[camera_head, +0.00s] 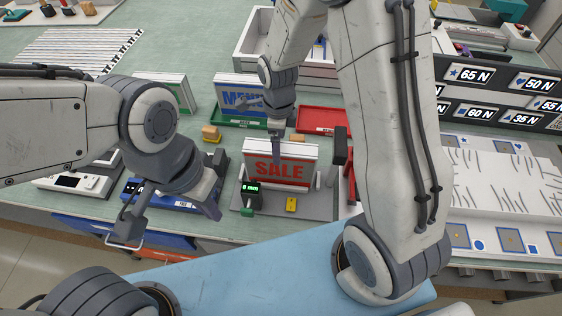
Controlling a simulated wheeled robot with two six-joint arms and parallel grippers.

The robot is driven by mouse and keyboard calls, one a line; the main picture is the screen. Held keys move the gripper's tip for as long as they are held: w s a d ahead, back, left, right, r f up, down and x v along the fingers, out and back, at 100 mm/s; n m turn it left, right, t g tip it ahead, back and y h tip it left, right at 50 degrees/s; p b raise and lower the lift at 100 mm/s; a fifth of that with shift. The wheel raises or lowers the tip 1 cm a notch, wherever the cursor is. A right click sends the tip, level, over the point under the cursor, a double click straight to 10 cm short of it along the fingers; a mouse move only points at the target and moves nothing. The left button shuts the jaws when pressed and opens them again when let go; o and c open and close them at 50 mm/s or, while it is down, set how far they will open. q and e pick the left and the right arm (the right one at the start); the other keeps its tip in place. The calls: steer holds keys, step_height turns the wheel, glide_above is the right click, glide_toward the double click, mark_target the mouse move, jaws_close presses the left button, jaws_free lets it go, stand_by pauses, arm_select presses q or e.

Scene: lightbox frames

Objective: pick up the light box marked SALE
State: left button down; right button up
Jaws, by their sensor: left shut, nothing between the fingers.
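The light box marked SALE (285,181) stands upright on a grey base plate (318,212) in the middle of the bench. It has a white frame and red lettering. My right gripper (277,158) points down at its upper edge, and the narrow fingers overlap the front face in the picture. I cannot tell whether they touch it or grip it. My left gripper (213,208) is shut and empty, left of the box and apart from it, low over the front of the bench.
A small device with a green display (252,188) and a yellow block (291,204) sit before the box. A dark post (341,147) stands at its right. A MENU light box (232,96) and a red tray (322,119) are behind. Labelled weight panels (470,78) stand far right.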

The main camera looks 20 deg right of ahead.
steer(key=shift+s+d+f+p, duration=0.1)
steer(key=shift+f+p, duration=0.35)
steer(key=shift+f, duration=0.2)
step_height(320, 180, down, 4)
steer(key=shift+d+f+p, duration=0.1)
steer(key=shift+p, duration=0.5)
jaws_close()
